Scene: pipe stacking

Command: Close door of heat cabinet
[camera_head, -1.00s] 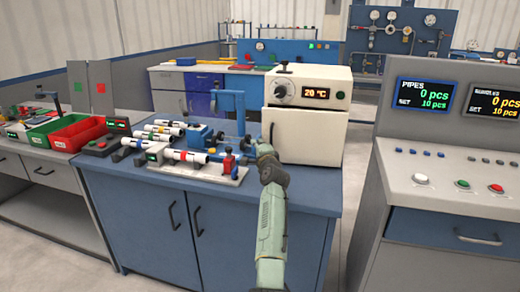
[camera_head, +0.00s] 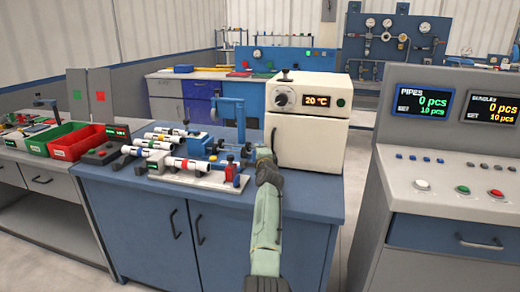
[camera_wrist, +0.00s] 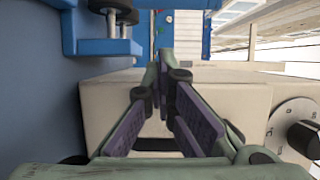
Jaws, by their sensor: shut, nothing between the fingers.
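The heat cabinet (camera_head: 335,84) is a cream box on the blue workbench, with a knob and a display reading 20 °C. Its door (camera_head: 312,145) looks flush with the front in the head view, with a dark handle (camera_head: 273,138) at its left edge. My gripper (camera_wrist: 165,70) is shut and empty in the wrist view, over the cream cabinet body (camera_wrist: 235,95). The control knob (camera_wrist: 305,138) is at the right there. In the head view my arm hides most of the gripper by the door's left side. I cannot tell whether the fingers touch the door.
A pipe fixture with several white pipes (camera_head: 185,165) stands left of my arm on the blue bench (camera_head: 150,205). Red and green bins (camera_head: 77,142) are further left. A grey control console (camera_head: 450,160) with two screens stands at the right, across a floor gap.

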